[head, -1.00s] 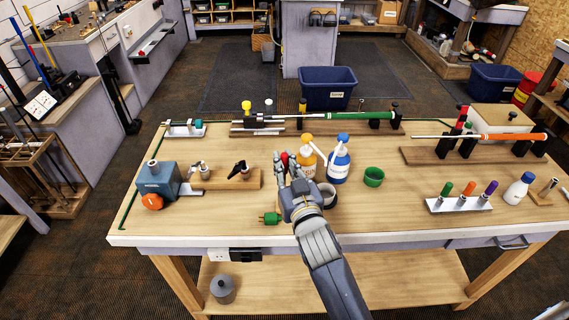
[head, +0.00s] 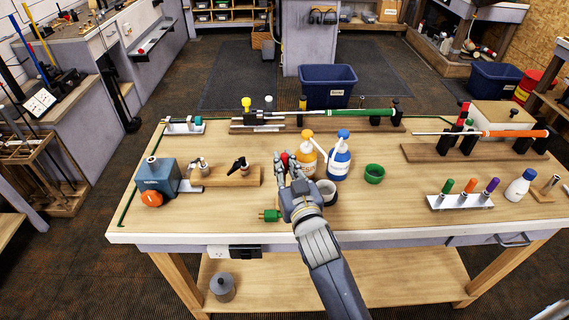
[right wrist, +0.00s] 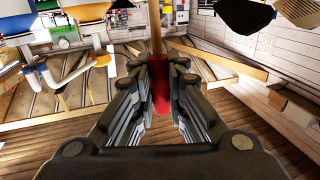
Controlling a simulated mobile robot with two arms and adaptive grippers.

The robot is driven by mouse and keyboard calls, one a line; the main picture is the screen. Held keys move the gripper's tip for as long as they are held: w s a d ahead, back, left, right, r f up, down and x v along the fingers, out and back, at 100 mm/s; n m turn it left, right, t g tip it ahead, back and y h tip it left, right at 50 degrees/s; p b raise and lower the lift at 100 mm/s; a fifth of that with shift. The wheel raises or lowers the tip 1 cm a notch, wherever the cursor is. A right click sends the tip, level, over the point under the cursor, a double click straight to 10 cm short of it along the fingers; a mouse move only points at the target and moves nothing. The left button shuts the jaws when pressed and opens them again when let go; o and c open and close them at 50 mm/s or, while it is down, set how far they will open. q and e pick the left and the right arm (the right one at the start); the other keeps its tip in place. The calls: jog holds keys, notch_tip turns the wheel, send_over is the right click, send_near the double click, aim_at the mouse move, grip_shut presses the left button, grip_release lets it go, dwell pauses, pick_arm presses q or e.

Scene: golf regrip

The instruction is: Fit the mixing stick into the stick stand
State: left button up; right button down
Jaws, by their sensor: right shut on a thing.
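My right gripper (head: 285,174) is shut on the mixing stick, above the middle of the workbench. A bit of the stick's red part (head: 284,156) shows at the fingertips in the head view. In the right wrist view the red grip (right wrist: 158,85) is between the two fingers (right wrist: 158,100), and a thin wooden shaft (right wrist: 156,30) runs up from it. A small wooden block with an upright metal tube (head: 550,184) stands at the bench's right end; it may be the stick stand, but I cannot tell for sure. My left gripper is not in view.
Orange (head: 306,163) and blue (head: 338,163) pump bottles stand just right of my gripper, with a grey-rimmed cup (head: 328,190) and green cup (head: 374,174). A tube rack (head: 460,202) and white bottle (head: 519,188) stand farther right. The bench's front middle is mostly clear.

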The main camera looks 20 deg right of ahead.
jog(key=shift+f+b, duration=1.55)
jog(key=shift+f, duration=0.6)
jog(key=c, duration=1.5)
grip_release()
jog(key=shift+s, duration=0.1)
jog(key=s, duration=1.2)
jog(key=shift+a, duration=0.1)
jog(key=shift+w, duration=0.1)
